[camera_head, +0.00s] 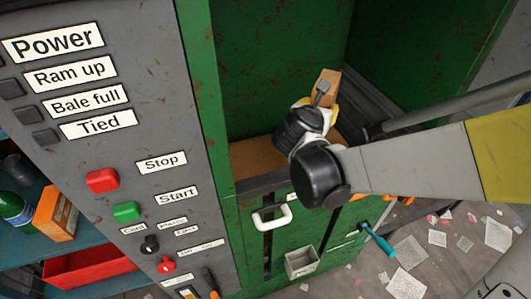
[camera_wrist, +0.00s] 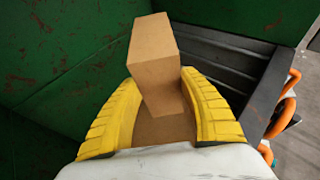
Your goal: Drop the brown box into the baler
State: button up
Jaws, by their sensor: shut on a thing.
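The brown box (camera_wrist: 157,62) is a small plain cardboard block, held between the two yellow fingers of my gripper (camera_wrist: 160,110) in the wrist view. In the head view the box (camera_head: 328,82) shows above my gripper (camera_head: 324,97), partly hidden by it. The baler (camera_head: 265,45) is a green, rust-specked metal housing with an open chamber. My gripper and the box are at the chamber opening, with green walls behind and beside them. A brown surface (camera_head: 257,160) lies low in the chamber, partly behind my arm.
A grey control panel (camera_head: 135,105) with labelled buttons stands left of the chamber. A white handle (camera_head: 271,217) and a small grey bin (camera_head: 301,262) are on the front. A shelf at left holds an orange box (camera_head: 56,213). Paper scraps (camera_head: 408,252) litter the floor at right.

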jog(key=o, duration=1)
jog(key=v, duration=1.2)
